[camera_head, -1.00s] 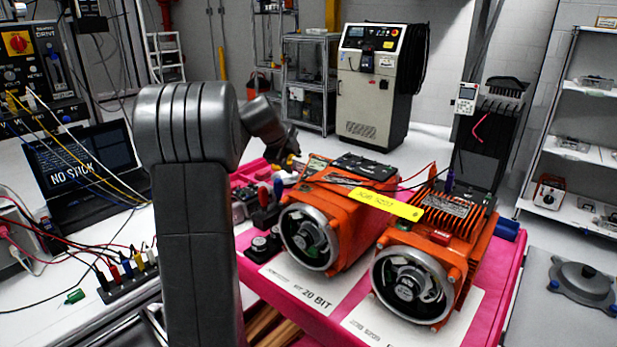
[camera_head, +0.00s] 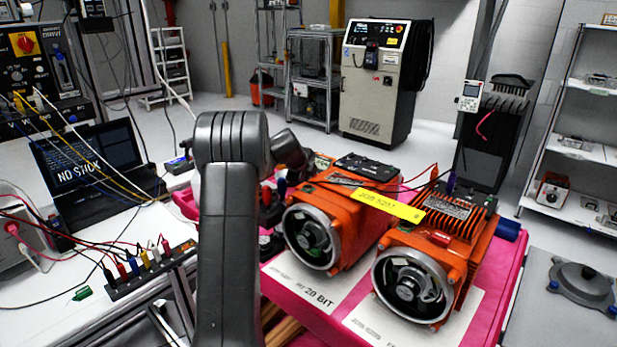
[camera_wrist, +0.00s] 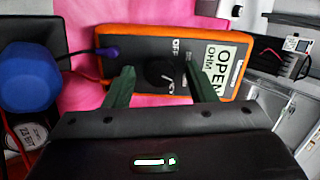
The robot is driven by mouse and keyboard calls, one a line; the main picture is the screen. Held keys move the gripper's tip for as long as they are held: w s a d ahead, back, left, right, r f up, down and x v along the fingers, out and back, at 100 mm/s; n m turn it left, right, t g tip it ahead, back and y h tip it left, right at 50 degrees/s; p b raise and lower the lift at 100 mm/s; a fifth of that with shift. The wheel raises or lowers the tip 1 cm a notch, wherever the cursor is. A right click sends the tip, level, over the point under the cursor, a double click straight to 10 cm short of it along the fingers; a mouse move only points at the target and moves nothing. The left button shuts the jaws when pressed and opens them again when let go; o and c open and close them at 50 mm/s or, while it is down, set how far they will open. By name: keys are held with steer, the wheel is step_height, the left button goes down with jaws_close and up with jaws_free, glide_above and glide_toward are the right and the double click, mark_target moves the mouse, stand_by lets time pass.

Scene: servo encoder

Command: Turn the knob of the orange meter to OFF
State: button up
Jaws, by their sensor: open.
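The orange meter (camera_wrist: 150,38) lies on the pink surface in the wrist view. Its dark face has a black round knob (camera_wrist: 162,73), and a display reads OPEN OHM. The OFF label shows just above the knob. The pointer's exact setting is too small to read surely. My gripper (camera_wrist: 160,80) is open, its two dark green fingers on the left and right of the knob. Whether they touch it, I cannot tell. In the head view I cannot make out the meter or my fingers.
Two orange motors (camera_head: 345,230) stand on the pink mat (camera_head: 508,285) close to my arm. In the wrist view a blue round object (camera_wrist: 28,76) is at the left, and a purple plug with a lead (camera_wrist: 105,53) enters the meter's left side.

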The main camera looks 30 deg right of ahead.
steer(key=c, duration=1)
steer(key=shift+n, duration=0.4)
steer(key=n+b, duration=0.1)
steer(key=n, duration=0.1)
steer(key=shift+n, duration=0.3)
steer(key=n, duration=0.4)
steer(key=shift+w+g, duration=0.1)
steer(key=shift+g, duration=0.3)
steer(key=n, duration=0.3)
steer(key=shift+n+g+p, duration=0.3)
steer(key=shift+n, duration=0.1)
steer(key=shift+n+p, duration=0.3)
steer(key=shift+n, duration=1.6)
